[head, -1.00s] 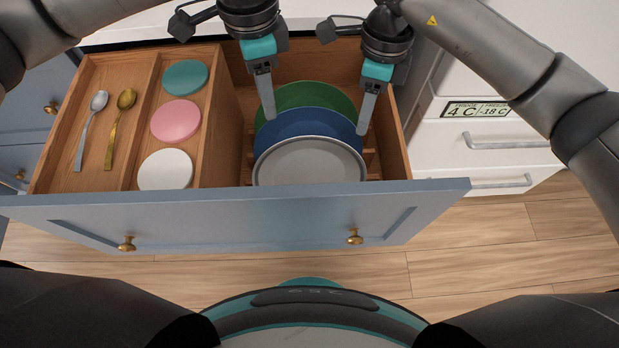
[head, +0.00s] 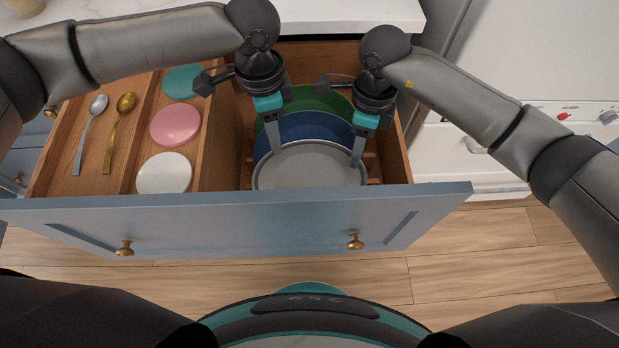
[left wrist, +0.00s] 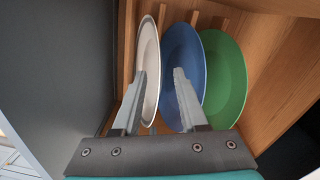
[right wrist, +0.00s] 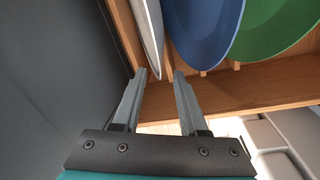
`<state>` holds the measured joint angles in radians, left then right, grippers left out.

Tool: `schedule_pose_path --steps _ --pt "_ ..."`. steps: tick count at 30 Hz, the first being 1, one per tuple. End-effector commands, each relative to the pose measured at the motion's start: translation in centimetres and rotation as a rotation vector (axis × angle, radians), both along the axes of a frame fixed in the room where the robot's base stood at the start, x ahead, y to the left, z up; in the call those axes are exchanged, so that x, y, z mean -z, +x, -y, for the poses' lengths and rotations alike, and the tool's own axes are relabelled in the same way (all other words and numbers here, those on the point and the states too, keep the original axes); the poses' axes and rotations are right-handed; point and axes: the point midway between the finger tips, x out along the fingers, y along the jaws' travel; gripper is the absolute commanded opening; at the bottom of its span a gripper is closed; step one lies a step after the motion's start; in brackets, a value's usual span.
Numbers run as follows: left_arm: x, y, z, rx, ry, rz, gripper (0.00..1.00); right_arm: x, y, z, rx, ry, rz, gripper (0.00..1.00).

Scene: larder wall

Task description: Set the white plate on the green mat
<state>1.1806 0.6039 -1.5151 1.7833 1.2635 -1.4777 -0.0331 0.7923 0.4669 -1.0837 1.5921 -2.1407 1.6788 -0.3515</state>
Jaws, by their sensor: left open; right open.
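The white plate (head: 308,170) stands on edge at the front of the drawer's right compartment. It also shows in the left wrist view (left wrist: 150,45) and the right wrist view (right wrist: 150,25). My left gripper (head: 276,145) is open at the plate's left rim; in its wrist view one fingertip overlaps the white plate and the other the blue plate. My right gripper (head: 359,152) is open at the right rim; in its wrist view the rim's end lies between the fingertips. Contact is unclear in both. No green mat is in view.
A blue plate (head: 300,124) and a green plate (head: 318,98) stand close behind the white one. The drawer front (head: 240,222) and wooden side walls surround them. Left compartments hold a silver spoon (head: 86,130), a gold spoon and teal, pink and white discs. A pale counter (head: 150,17) lies behind.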

Motion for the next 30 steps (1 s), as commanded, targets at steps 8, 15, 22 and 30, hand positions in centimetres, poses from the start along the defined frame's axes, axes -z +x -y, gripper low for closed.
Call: schedule_pose_path --steps 8,15,22,30 --pt "4.9 -0.2 0.1 -0.001 0.001 -0.001 0.42 4.9 -0.7 -0.2 0.000 0.000 -0.003 0.42" --pt "6.8 -0.3 0.2 0.001 -0.001 0.000 0.42 6.8 -0.8 -0.3 0.000 0.000 0.000 0.42" --pt "7.0 -0.2 0.1 0.001 -0.001 0.001 0.42 7.0 -0.8 -0.3 -0.001 0.001 0.001 0.42" --pt "7.0 -0.3 0.1 0.001 0.000 0.000 0.22 6.9 -0.8 -0.3 -0.001 0.001 0.000 0.22"
